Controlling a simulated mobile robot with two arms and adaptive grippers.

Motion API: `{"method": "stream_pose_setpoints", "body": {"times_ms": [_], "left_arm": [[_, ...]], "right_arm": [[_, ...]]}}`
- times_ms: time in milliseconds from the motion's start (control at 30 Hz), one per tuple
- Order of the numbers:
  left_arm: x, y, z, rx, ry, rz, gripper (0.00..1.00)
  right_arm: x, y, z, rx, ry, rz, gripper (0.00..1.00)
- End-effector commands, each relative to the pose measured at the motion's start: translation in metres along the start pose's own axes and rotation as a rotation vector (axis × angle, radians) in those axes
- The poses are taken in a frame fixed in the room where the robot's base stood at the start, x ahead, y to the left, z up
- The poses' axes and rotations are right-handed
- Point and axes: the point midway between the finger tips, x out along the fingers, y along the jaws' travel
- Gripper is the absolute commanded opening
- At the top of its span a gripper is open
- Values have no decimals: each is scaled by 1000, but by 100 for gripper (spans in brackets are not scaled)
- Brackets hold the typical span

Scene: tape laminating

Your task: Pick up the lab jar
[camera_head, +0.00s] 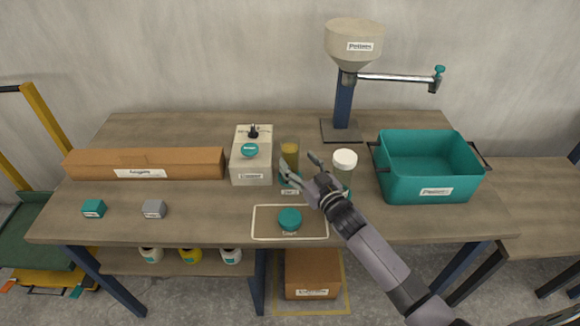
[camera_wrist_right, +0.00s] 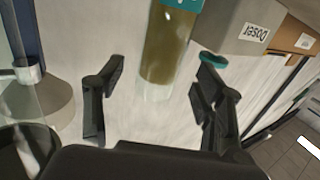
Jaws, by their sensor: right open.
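A clear jar with olive-yellow contents (camera_head: 289,153) stands on the table just right of the Doser box. A white-lidded clear jar (camera_head: 344,161) stands to its right; I cannot tell for sure which is the lab jar. My right gripper (camera_head: 303,167) is open, its fingers reaching in between the two jars and partly covering the lower part of the olive one. In the right wrist view the olive jar (camera_wrist_right: 168,50) shows between the open fingers (camera_wrist_right: 160,85), apparently beyond them, with nothing gripped. My left gripper is out of view.
The Doser box (camera_head: 251,168) is close on the left. A teal round piece (camera_head: 290,218) lies on the outlined mat (camera_head: 265,233) in front. A teal Pellets bin (camera_head: 430,185) stands right, and a Pellets hopper (camera_head: 352,50) behind. A long cardboard box (camera_head: 100,163) lies left.

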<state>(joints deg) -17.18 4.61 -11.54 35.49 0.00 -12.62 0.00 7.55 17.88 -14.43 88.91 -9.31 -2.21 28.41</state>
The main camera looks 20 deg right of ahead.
Motion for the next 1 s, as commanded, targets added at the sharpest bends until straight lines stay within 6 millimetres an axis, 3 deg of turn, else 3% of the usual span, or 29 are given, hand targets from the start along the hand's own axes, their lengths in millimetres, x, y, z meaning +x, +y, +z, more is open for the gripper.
{"method": "stream_pose_setpoints", "body": {"times_ms": [333,667,1000], "left_arm": [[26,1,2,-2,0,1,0],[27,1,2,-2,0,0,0],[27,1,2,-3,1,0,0]], "right_arm": [[45,-1,-4,-1,1,-1,63],[51,-1,-7,0,0,-1,63],[51,-1,-7,1,0,-1,41]]}}
